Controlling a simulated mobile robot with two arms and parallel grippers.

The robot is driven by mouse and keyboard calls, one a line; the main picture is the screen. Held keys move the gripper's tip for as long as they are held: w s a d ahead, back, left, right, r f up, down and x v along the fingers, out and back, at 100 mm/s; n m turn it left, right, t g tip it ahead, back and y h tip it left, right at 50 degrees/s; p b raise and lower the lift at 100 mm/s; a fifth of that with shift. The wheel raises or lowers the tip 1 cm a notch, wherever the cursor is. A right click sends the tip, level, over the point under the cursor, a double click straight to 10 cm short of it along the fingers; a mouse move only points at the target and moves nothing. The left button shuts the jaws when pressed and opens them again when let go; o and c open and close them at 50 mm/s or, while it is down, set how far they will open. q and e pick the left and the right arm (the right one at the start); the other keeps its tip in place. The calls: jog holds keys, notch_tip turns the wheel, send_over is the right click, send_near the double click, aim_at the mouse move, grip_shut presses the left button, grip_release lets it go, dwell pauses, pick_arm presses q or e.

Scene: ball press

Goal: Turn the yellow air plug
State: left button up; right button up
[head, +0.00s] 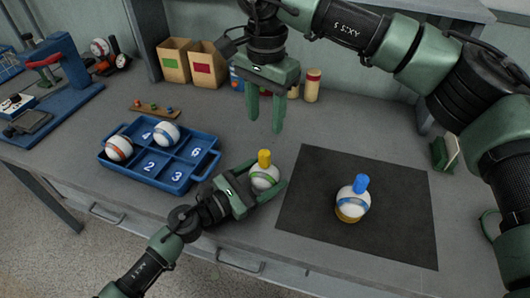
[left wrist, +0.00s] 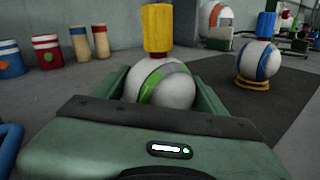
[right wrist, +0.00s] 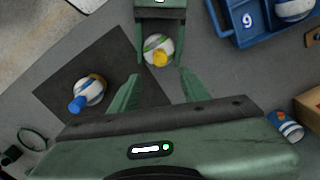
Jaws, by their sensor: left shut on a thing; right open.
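The yellow air plug (head: 264,158) stands upright on top of a white ball with a green stripe (head: 264,178). My left gripper (head: 267,189) is shut on this ball from its sides, near the front of the table. In the left wrist view the plug (left wrist: 157,28) rises from the ball (left wrist: 160,84) between the fingers. My right gripper (head: 265,110) is open and empty, pointing down above and behind the plug. In the right wrist view the plug (right wrist: 160,58) and ball show beyond the gap between the open fingertips (right wrist: 157,82).
A blue-striped ball with a blue plug (head: 361,184) sits on a yellow ring on the dark mat (head: 310,215). A blue numbered tray (head: 178,184) holds two balls at the left. Bins (head: 206,66) and cylinders (head: 312,86) stand at the back.

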aim_at(265, 152)
jog(key=shift+n, duration=0.6)
notch_tip(265, 152, down, 12)
jog(key=shift+w+r, duration=0.1)
grip_shut()
